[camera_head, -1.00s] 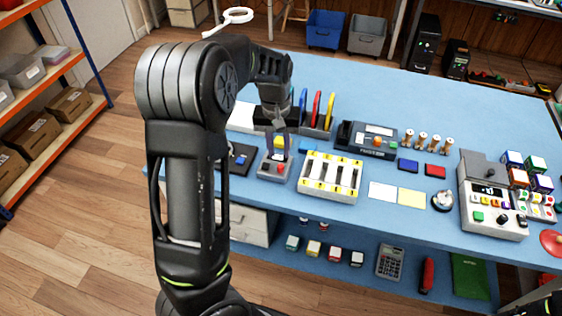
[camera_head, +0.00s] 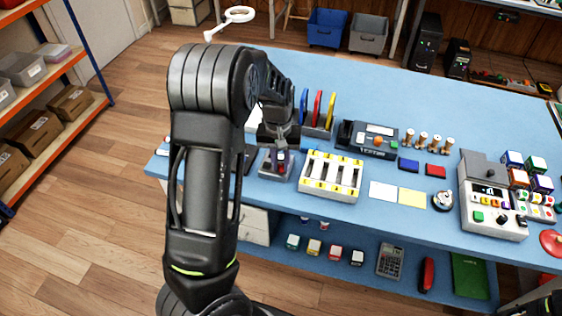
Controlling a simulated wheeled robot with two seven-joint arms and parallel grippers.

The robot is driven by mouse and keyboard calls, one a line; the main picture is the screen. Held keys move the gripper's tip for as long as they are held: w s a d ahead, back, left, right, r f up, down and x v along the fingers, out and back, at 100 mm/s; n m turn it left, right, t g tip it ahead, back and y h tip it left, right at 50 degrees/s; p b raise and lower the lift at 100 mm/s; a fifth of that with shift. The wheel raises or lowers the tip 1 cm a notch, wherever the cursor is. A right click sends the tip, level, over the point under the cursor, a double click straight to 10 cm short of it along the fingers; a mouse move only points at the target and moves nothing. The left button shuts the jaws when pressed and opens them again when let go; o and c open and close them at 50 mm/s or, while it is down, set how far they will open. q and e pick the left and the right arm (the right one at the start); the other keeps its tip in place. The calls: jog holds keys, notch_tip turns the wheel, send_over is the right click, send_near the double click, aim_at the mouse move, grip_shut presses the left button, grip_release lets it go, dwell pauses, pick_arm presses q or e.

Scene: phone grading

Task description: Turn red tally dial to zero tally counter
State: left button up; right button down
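My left gripper (camera_head: 281,143) points down over a small grey box (camera_head: 268,170) near the front left of the blue table. Touching or apart is too small to tell, and so is the finger gap. A small round silver device (camera_head: 442,199), possibly the tally counter, stands farther right with no gripper near it. My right gripper is not in view.
A white rack with dark slots and yellow tabs (camera_head: 309,182) stands right beside the grey box. Upright coloured plates (camera_head: 317,108) stand behind it. White and yellow cards (camera_head: 412,198) lie to the right. The back of the blue table (camera_head: 360,85) is clear.

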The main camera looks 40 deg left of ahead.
pick_arm(q)
jog(key=shift+m+b, duration=0.3)
jog(key=shift+m, duration=0.2)
grip_shut()
jog(key=shift+m+b, duration=0.55)
jog(key=shift+m, duration=0.45)
jog(key=m+b, duration=0.1)
jog(key=m, duration=0.2)
jog(key=shift+w+m, duration=0.1)
jog(key=shift+m, duration=0.2)
jog(key=m+b, duration=0.1)
jog(key=m, duration=0.2)
jog(key=shift+m, duration=0.3)
jog(key=shift+r+m+b, duration=0.1)
jog(key=shift+m+b, duration=0.4)
jog(key=shift+m, duration=1.4)
jog(key=o, duration=0.5)
grip_release()
jog(key=shift+g, duration=0.3)
